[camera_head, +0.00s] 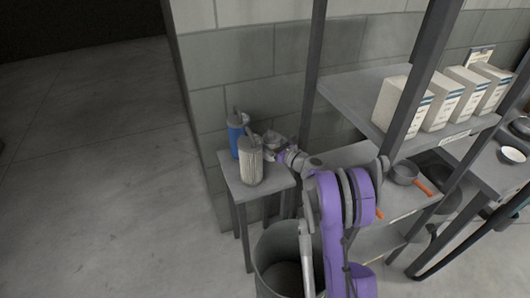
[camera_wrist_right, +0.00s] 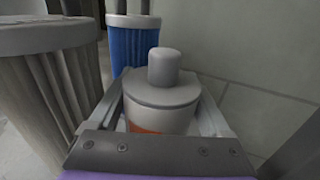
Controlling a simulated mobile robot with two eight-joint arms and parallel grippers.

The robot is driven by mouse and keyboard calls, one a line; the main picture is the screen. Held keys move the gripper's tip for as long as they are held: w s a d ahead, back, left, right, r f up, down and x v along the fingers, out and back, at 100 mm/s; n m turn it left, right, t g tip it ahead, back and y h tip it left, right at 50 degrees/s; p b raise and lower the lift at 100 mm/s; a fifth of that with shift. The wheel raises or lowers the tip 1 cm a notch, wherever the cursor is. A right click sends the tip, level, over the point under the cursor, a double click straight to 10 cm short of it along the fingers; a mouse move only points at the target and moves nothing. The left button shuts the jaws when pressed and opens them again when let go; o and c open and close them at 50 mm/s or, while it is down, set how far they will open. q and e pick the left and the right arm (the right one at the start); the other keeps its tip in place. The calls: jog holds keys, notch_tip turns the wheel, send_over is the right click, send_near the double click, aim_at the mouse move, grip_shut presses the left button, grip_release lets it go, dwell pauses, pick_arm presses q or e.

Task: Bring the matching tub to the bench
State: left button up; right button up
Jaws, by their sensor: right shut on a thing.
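My right gripper (camera_head: 274,145) reaches over the small side table (camera_head: 278,180) at the wall in the head view. In the right wrist view its fingers are shut on a pale grey tub (camera_wrist_right: 162,97) with a knobbed lid and an orange band low on its side. In the head view the gripper largely hides this tub. A beige ribbed container (camera_head: 250,162) stands on the side table, left of the gripper; it also shows in the right wrist view (camera_wrist_right: 45,85). A blue ribbed container (camera_head: 236,134) stands behind it. I cannot tell whether the held tub touches the table. My left gripper is not in view.
A large grey bin (camera_head: 268,262) stands below my right arm. Shelving on the right holds several white boxes (camera_head: 443,102) and a pan (camera_head: 404,172) with an orange handle. A white bowl (camera_head: 512,155) sits at the far right. The floor on the left is clear.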

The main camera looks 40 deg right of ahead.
jog(key=shift+f+b, duration=0.3)
jog(key=shift+f, duration=2.5)
jog(key=shift+f, duration=0.1)
jog(key=o, duration=0.8)
jog(key=shift+c, duration=0.2)
